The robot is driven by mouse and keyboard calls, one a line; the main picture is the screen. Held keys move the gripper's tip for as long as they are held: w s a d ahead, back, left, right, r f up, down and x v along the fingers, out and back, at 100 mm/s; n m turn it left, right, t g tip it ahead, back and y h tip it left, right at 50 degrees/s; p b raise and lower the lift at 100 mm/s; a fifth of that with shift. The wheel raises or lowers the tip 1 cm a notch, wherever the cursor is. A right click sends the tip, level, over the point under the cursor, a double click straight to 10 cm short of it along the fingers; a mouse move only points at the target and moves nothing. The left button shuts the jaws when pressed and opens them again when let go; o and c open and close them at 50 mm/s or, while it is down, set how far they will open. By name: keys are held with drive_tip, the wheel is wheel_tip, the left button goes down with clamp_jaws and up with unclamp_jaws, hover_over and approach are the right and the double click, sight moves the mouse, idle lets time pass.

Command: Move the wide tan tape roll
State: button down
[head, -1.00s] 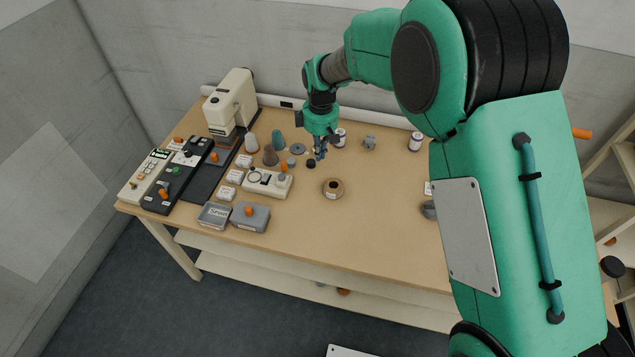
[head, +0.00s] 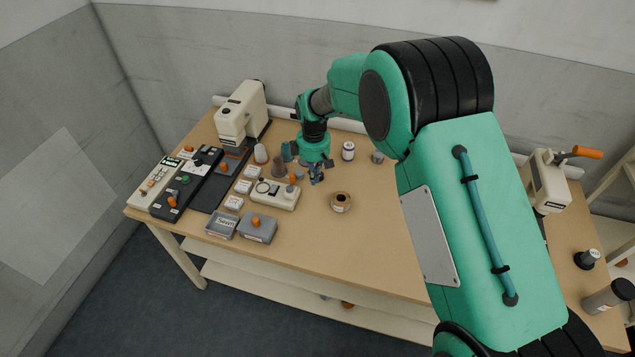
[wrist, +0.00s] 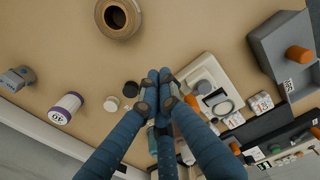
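The wide tan tape roll (head: 341,202) stands on the table with its dark round hole facing up. In the wrist view it shows at the top (wrist: 118,30), cut off by the frame edge. My gripper (head: 316,181) is just behind and to the left of the roll in the head view, apart from it. In the wrist view the blue fingers (wrist: 160,76) come together at their tips, with nothing visible between them.
A beige dial box (head: 276,193) lies close left of my gripper. A white labelled jar (head: 348,151) stands behind. A grey box with an orange knob (head: 258,229) sits front left. A cream machine (head: 242,112) stands back left. The table right of the roll is clear.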

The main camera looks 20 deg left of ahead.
sight(380, 215)
wheel_tip(380, 215, down, 9)
drive_tip(key=shift+r+b, duration=0.15)
drive_tip(key=shift+b, duration=0.8)
drive_tip(key=d, duration=0.2)
drive_tip(key=shift+d+f+b, duration=0.25)
drive_tip(key=shift+d+b, duration=0.1)
drive_tip(key=shift+d, duration=0.65)
drive_tip(key=shift+d, duration=0.15)
drive_tip(key=d+p, duration=0.4)
drive_tip(key=d, duration=1.6)
drive_tip(key=shift+d, duration=0.1)
